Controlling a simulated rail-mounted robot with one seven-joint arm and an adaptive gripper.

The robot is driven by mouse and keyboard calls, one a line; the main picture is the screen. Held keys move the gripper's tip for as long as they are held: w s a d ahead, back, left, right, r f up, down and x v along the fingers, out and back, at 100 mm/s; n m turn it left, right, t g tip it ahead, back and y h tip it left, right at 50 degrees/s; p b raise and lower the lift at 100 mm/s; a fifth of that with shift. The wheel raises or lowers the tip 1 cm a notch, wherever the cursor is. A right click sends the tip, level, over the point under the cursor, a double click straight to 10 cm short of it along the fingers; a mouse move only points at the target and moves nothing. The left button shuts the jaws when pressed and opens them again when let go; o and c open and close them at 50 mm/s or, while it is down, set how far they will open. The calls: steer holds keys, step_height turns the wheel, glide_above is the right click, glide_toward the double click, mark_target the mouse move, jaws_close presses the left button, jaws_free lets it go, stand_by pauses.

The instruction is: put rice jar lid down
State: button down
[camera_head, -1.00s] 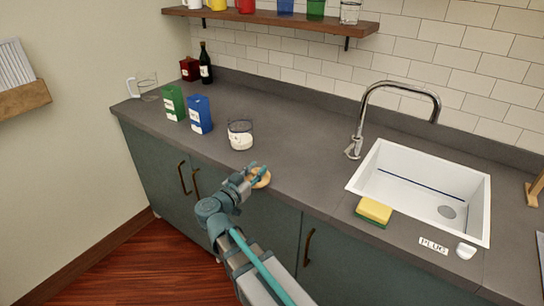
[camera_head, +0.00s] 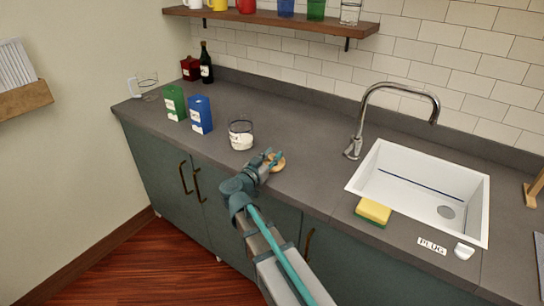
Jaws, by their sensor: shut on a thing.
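The rice jar (camera_head: 241,136) is a clear glass jar with white contents, standing open on the grey counter. Its lid (camera_head: 279,163) is a round, tan, wood-coloured disc to the right of the jar and nearer the front. My gripper (camera_head: 271,160) is shut on the lid, at the lid's left side. The gripper's fingers partly cover the lid. The lid is over the counter or on it; I cannot tell whether it touches the surface.
A blue box (camera_head: 200,114) and a green box (camera_head: 174,103) stand left of the jar. A yellow sponge (camera_head: 373,211) lies by the white sink (camera_head: 362,180). The counter (camera_head: 305,145) is clear between jar and sink. A faucet (camera_head: 360,125) rises behind the sink.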

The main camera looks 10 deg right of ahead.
steer(key=shift+f, duration=0.1)
steer(key=c, duration=0.9)
jaws_free()
steer(key=v, duration=1.2)
steer(key=shift+b, duration=0.45)
